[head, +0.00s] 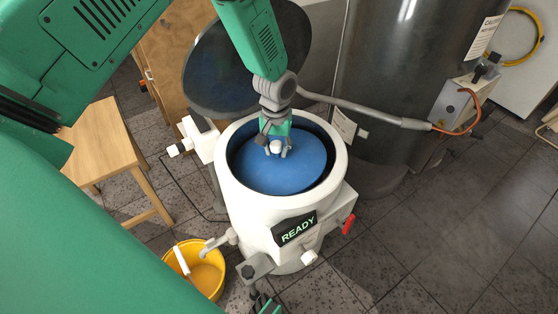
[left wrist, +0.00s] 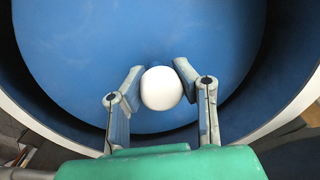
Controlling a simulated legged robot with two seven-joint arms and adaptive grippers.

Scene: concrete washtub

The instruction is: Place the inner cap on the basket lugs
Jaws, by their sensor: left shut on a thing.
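The inner cap (head: 265,176) is a blue disc with a white knob, and it lies inside the mouth of the white tub (head: 226,166). My left gripper (head: 277,150) reaches down from above and is shut on the cap's knob. In the left wrist view the white knob (left wrist: 161,88) sits between the two fingers, with the blue disc (left wrist: 80,60) spread below. A dark gap shows between the disc and the tub wall at the near side. The basket lugs are hidden. At the bottom edge, a green and dark piece (head: 265,303), apparently my right gripper, is only partly in view.
A dark round lid (head: 225,62) stands open behind the tub. A READY display (head: 298,229) and a red handle (head: 348,224) are on the tub's front. A yellow bucket (head: 205,277) is at lower left, a wooden stool (head: 98,142) at left, a steel tank (head: 395,75) behind.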

